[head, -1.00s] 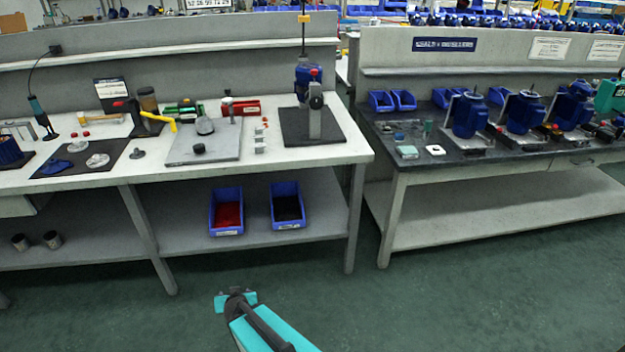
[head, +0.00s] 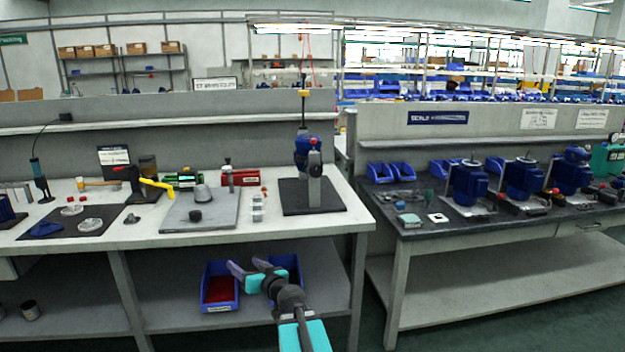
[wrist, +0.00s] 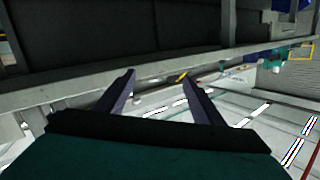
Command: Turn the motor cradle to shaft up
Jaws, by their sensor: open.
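The motor cradle (head: 314,178) is a grey upright stand with a red knob on top, on a dark base plate (head: 325,206) at the right end of the left bench. A blue motor (head: 301,152) sits behind and left of the upright. The cradle is not recognisable there.
A blue bin with red parts (head: 219,288) is on the lower shelf behind my gripper. The left bench's front edge (head: 250,234) lies between my gripper and the cradle. A grey plate (head: 180,216) with small parts lies left. A right bench (head: 440,232) holds several blue motors.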

